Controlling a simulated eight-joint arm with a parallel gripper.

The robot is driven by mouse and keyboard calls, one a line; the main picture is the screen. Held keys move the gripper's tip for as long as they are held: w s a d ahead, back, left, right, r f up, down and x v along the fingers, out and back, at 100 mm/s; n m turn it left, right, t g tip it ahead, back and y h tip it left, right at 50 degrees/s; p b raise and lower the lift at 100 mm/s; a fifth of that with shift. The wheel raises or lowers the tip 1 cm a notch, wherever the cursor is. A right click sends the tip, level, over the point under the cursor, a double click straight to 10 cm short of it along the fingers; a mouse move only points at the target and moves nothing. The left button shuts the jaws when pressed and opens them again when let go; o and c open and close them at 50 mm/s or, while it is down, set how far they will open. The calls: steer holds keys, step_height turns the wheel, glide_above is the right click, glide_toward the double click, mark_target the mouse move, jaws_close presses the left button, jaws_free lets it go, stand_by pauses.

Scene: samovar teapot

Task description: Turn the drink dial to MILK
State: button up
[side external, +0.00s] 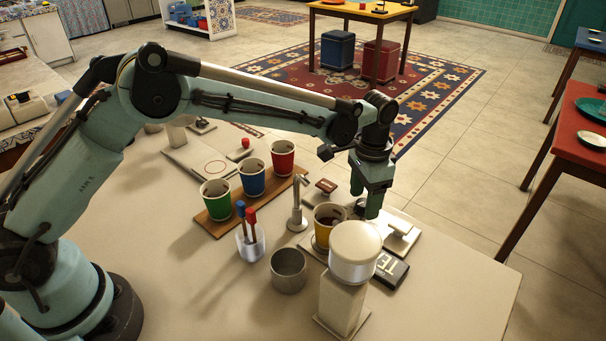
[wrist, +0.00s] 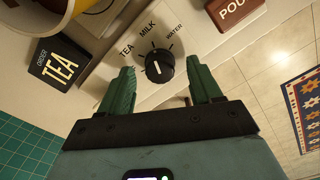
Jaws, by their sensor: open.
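The black drink dial (wrist: 159,66) shows in the wrist view on a pale panel lettered TEA, MILK and WATER around its upper side. A short white mark is on the knob; I cannot tell for sure which word it points at. My gripper (wrist: 162,73) is open, with one green finger on each side of the dial and visible gaps between. In the side view my gripper (side external: 372,211) points down just right of the yellow cup (side external: 330,212), and the dial is hidden there.
A black ORDER sign reading TEA (wrist: 58,67) lies left of the panel. A brown-red POUR block (wrist: 235,9) is at upper right. A white-topped canister (side external: 355,250) stands close in front of my gripper. Green, blue and red cups stand on a wooden board (side external: 215,228).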

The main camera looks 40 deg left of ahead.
mark_target(362, 202)
step_height(362, 202, up, 11)
steer(key=shift+r, duration=0.15)
stand_by(0.4)
steer(key=s+a+r+n+t, duration=0.35)
steer(key=s+a+r, duration=0.25)
steer(key=s+a, duration=0.4)
steer(key=s+a+f+n+t, duration=0.3)
steer(key=s+a+f, duration=0.2)
steer(key=s, duration=0.5)
steer(key=a, duration=0.2)
steer(key=shift+s+a+f+t, duration=0.35)
steer(key=shift+a, duration=0.05)
